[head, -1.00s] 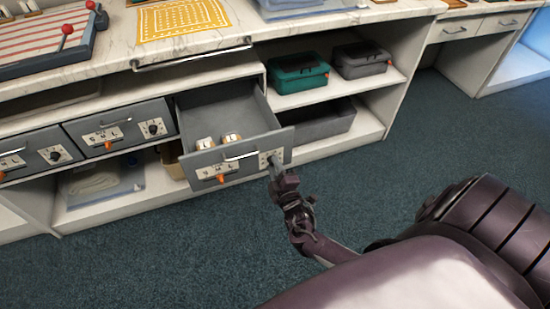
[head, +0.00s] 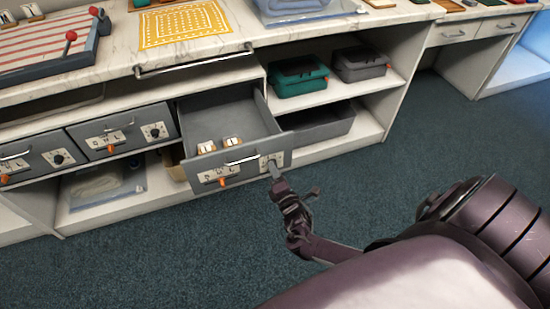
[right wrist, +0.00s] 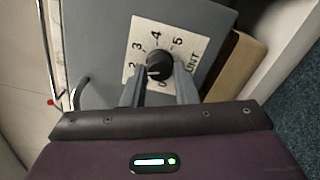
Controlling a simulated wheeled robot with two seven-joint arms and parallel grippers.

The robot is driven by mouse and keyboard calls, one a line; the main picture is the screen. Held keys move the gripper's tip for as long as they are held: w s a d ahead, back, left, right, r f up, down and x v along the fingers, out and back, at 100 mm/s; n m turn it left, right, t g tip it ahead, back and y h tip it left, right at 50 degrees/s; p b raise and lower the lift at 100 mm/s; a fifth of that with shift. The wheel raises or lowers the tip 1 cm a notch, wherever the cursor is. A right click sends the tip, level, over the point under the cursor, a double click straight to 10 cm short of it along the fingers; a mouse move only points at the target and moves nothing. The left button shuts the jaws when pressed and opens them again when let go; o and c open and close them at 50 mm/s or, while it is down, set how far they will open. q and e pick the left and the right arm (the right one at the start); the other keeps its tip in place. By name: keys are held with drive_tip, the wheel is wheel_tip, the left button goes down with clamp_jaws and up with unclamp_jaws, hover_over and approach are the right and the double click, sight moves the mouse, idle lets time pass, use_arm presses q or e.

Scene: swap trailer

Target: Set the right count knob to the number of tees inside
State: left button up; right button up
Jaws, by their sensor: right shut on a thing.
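The open grey drawer (head: 240,105) holds two small pale pieces with tan edges, a left one (head: 206,148) and a right one (head: 232,141); I cannot tell their exact shape. The right count knob (right wrist: 158,66) is black, on a white dial plate (right wrist: 150,33) with numbers including 2, 3, 4 and 5. Its white mark seems to be on the lower left side; the exact setting is unclear. My right gripper (right wrist: 159,78) is shut on the knob, one finger each side. In the head view my right gripper (head: 274,172) is at the drawer front's right end. My left gripper is not in view.
The drawer front also has a metal handle (head: 241,160) and an orange lever (head: 222,181). A teal case (head: 299,76) and a grey case (head: 360,62) stand on the shelf. The carpet in front is clear.

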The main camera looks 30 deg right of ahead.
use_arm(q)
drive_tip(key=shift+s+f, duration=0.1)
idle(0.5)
use_arm(e)
drive_tip(key=o, duration=1)
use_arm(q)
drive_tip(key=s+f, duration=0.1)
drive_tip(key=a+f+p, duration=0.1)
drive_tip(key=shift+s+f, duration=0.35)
use_arm(e)
drive_tip(key=v, duration=0.7)
drive_tip(key=shift+s, duration=0.4)
